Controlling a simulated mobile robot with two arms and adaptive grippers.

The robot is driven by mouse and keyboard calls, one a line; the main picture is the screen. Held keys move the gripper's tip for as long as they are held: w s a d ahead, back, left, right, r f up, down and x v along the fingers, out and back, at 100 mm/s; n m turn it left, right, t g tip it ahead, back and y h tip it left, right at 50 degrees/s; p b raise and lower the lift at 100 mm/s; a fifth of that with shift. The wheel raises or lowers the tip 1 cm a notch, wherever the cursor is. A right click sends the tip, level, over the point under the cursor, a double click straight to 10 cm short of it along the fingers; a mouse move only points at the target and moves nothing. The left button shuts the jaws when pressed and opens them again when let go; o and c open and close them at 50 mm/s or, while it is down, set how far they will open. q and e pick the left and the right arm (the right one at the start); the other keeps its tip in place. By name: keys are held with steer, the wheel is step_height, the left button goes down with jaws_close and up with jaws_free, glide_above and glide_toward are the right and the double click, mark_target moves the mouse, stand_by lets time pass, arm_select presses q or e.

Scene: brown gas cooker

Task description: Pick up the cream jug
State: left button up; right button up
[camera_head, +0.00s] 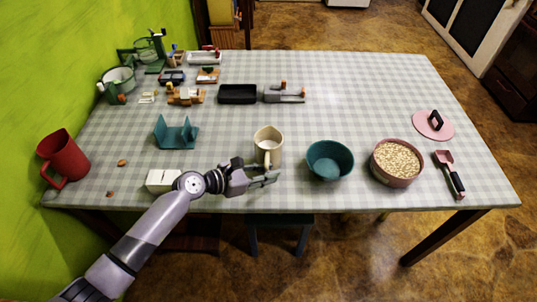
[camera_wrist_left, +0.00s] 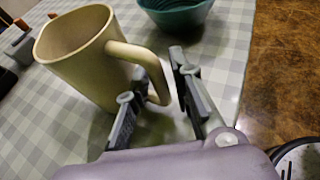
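The cream jug (camera_head: 268,142) stands upright near the front middle of the table, with its handle toward the front. It also shows in the left wrist view (camera_wrist_left: 82,65), with its handle (camera_wrist_left: 150,62) reaching in between my finger pads. My left gripper (camera_head: 270,176) is at the front side of the jug, low over the table. In the left wrist view my left gripper (camera_wrist_left: 155,85) is open, with one finger on each side of the handle. I cannot tell whether either finger touches it. My right gripper is in neither view.
A teal bowl (camera_head: 330,168) stands to the right of the jug, and a pink bowl of grain (camera_head: 397,162) beyond it. A white block (camera_head: 160,181) and a teal holder (camera_head: 176,138) are to the left. The table's front edge is close below the gripper.

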arm_select(q)
jaws_close()
stand_by(0.8)
steer(key=shift+w+r, duration=0.1)
steer(key=shift+r, duration=0.05)
